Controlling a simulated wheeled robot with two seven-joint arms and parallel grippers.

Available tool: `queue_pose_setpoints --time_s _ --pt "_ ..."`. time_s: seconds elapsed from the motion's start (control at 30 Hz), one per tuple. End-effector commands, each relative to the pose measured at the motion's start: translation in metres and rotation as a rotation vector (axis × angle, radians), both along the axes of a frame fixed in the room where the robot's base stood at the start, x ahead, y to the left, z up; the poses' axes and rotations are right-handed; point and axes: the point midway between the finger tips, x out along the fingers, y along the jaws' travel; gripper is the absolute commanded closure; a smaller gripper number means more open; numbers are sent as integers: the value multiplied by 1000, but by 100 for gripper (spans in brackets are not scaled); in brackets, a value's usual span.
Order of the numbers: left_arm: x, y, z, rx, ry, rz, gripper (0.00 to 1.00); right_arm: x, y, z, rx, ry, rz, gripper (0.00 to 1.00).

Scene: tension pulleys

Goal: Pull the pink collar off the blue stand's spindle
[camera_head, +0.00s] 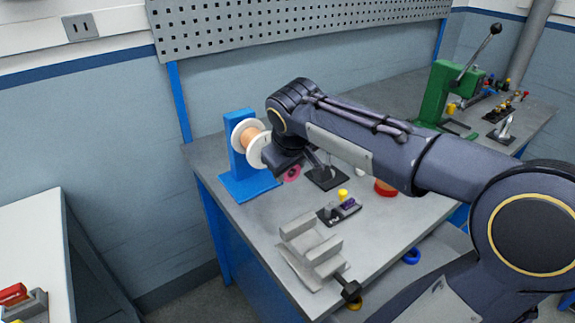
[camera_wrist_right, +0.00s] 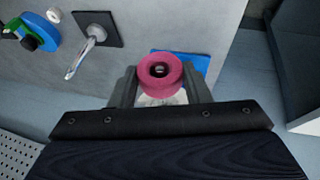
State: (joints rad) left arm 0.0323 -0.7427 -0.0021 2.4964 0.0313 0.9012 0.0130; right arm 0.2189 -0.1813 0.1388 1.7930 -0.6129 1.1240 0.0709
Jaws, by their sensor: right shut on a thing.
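The blue stand (camera_head: 241,160) is upright at the left end of the grey table. It carries a spool (camera_head: 249,138) with white flanges and an orange middle. My right gripper (camera_wrist_right: 160,80) has its fingers on both sides of the pink collar (camera_wrist_right: 173,78) and is shut on it. In the head view the pink collar (camera_head: 291,173) shows just below my wrist, right of the spool. My left gripper is not in view.
A black plate with a metal hook (camera_wrist_right: 97,30) is close by. A small dark block with a yellow knob (camera_head: 340,208) and a grey slotted fixture (camera_head: 310,250) stand nearer the front edge. A green press (camera_head: 436,95) is at the far right.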

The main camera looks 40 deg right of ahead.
Motion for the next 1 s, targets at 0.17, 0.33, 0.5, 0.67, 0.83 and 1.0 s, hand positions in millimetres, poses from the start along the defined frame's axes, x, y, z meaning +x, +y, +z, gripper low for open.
queue_pose_setpoints --time_s 0.17,0.33,0.5,0.67,0.83,1.0 --pt "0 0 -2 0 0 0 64 -10 1 0 0 0 0 79" --pt "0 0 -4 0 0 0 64 -18 2 0 -1 0 1 79" --pt "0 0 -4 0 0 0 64 -23 3 -1 -1 2 2 79" --pt "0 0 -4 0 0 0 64 -24 3 0 -1 2 2 79" --pt "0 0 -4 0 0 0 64 -24 3 0 0 1 1 79" --pt "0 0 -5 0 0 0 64 -28 3 0 0 0 0 79"
